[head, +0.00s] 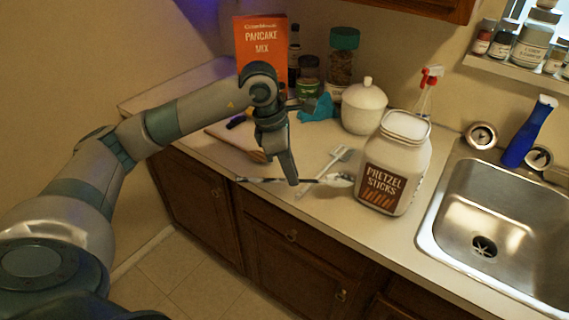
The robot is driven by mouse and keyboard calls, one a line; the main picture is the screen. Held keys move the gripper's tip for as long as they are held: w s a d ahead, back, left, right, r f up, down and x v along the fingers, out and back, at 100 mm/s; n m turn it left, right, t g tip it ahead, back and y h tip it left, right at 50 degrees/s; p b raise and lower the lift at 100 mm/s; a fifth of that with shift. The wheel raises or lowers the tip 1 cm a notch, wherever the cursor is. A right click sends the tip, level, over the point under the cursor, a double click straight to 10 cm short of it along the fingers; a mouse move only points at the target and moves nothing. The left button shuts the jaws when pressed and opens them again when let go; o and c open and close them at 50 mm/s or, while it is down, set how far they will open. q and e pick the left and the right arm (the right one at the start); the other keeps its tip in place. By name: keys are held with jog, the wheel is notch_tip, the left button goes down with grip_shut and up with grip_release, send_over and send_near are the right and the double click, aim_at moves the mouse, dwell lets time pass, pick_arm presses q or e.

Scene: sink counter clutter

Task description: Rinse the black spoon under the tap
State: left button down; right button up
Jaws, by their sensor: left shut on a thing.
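The black spoon (256,180) is a long, thin dark utensil with glossy light patches, lying roughly level in the head view near the counter's front edge. Its right end looks pale and wider. My left gripper (293,181) points down and is shut on the spoon near mid-length, its fingers hiding part of it. Whether the spoon touches the counter is unclear. The tap (528,132) appears as a blue upright piece between two round metal knobs behind the steel sink (431,228) at right. My right gripper is out of view.
A pretzel sticks jar (396,165) stands between the spoon and the sink. A white brush-like utensil (336,160) lies beside the spoon. A lidded white pot (364,106), teal cloth (316,108), pancake mix box (261,45) and spray bottle (427,90) stand behind. The sink basin looks empty.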

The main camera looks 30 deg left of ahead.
pick_arm(q)
jog(key=s+d+f+m+g+y, duration=0.1)
jog(key=s+d+m, duration=0.3)
jog(key=m, duration=0.8)
jog(key=s+d+f+m+g+y, duration=0.1)
jog(key=s+d+m+g, duration=0.3)
jog(key=m, duration=0.8)
jog(key=shift+s+d+y, duration=0.3)
jog(key=shift+s, duration=0.65)
